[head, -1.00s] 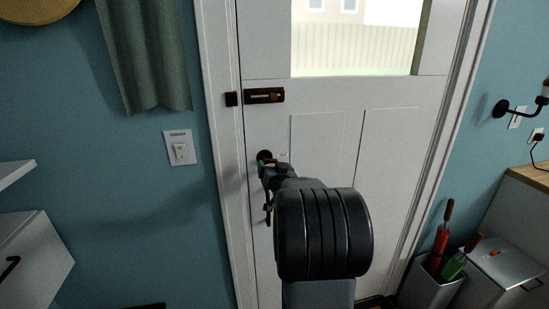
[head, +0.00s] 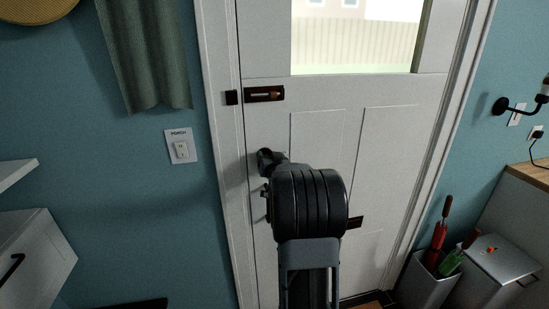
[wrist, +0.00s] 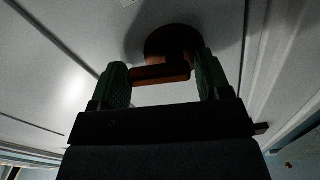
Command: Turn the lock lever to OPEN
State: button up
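The brown lock lever with its round base (wrist: 173,42) is on the white door (wrist: 55,65) in the wrist view. The lever's bar (wrist: 160,74) lies roughly crosswise between my fingers. My gripper (wrist: 163,80) is open, with one green-padded finger on each side of the bar. I cannot tell whether either pad touches it. In the head view my arm covers most of the lock area, and the lever cannot be made out there.
A dark slide bolt (head: 264,94) sits higher on the door (head: 400,95). A switch labelled PORCH (head: 181,148) is on the wall at left. A bin with umbrellas (head: 428,283) and a grey box (head: 497,268) stand at right.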

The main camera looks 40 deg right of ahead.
jog(key=c, duration=0.6)
jog(key=n+b, duration=0.1)
jog(key=b, duration=0.1)
jog(key=shift+f+b, duration=0.25)
jog(key=shift+b, duration=0.05)
jog(key=shift+c, duration=0.2)
jog(key=shift+r+n+b, duration=0.2)
jog(key=shift+n+b, duration=0.5)
jog(key=shift+b, duration=0.15)
jog(key=shift+r, duration=0.2)
jog(key=o, duration=0.9)
